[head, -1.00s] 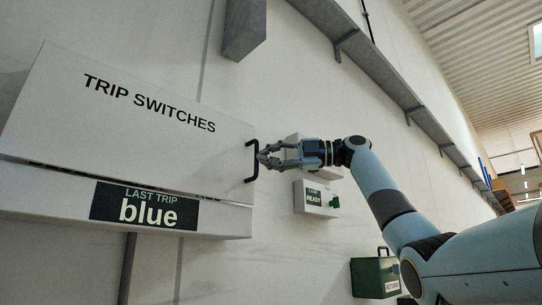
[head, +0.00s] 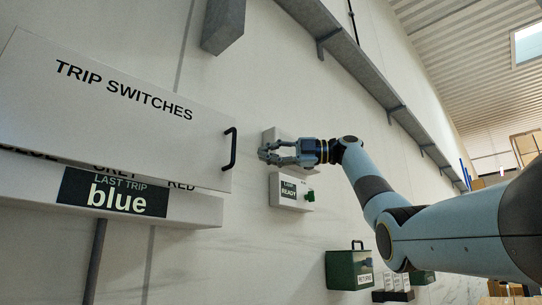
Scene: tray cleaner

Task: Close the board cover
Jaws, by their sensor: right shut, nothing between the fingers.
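The white board cover (head: 120,95) marked TRIP SWITCHES fills the left of the head view, with a black handle (head: 231,150) at its right end. The cover's hinge and the switches are hidden or out of view. My right gripper (head: 265,154) is shut and empty, a little to the right of the handle and apart from it. My left gripper is not in view.
A small white box (head: 290,192) with a READY label and green knob is on the wall just below my right gripper. A green RETURNS box (head: 348,269) stands lower down. A grey ledge (head: 345,55) runs along the wall above the arm.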

